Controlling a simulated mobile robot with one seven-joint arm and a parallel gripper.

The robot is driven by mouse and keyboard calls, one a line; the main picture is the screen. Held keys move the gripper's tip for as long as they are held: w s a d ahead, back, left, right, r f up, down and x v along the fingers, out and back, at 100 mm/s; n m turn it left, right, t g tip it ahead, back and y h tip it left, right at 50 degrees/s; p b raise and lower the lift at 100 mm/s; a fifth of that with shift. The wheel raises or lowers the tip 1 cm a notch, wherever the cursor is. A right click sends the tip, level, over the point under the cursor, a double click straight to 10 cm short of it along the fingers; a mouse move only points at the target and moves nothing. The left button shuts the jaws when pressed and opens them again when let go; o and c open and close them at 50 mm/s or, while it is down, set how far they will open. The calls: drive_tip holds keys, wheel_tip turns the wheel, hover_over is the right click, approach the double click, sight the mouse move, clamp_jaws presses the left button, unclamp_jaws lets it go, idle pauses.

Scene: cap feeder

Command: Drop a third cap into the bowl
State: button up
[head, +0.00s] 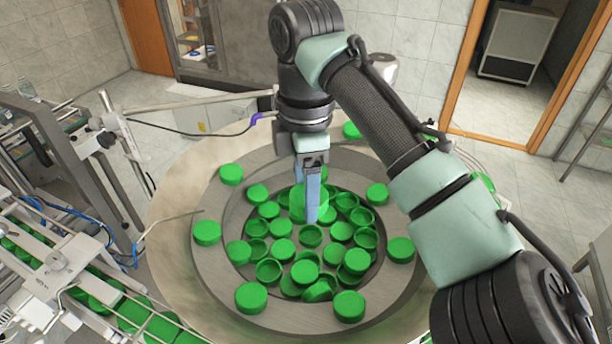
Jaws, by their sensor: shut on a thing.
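The feeder bowl (215,265) is a wide round metal bowl in the middle of the head view. Several green caps (304,272) lie heaped in its sunken centre, some face up and some showing their hollow side. More caps (349,305) lie spread on the ring around the centre. My gripper (310,208) points down over the far part of the heap, its blue fingers shut on a green cap (297,203). The fingers partly hide this cap. I cannot tell exactly how high it is above the caps below.
A thin metal rod (165,222) reaches over the bowl's left rim. A conveyor with green caps (125,312) runs at the lower left beside metal frames (75,175). Open floor (500,180) shows at the right, near a doorway.

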drive_tip(key=f+b, duration=0.2)
drive_tip(key=f, duration=0.1)
drive_tip(key=f+b, duration=0.1)
drive_tip(key=shift+s+f, duration=0.15)
drive_tip(key=shift+s, duration=0.1)
drive_tip(key=shift+f+b, duration=0.3)
drive_tip(key=shift+f, duration=0.1)
drive_tip(key=o, duration=1.3)
drive_tip(key=shift+w, duration=0.15)
drive_tip(key=shift+c, duration=0.2)
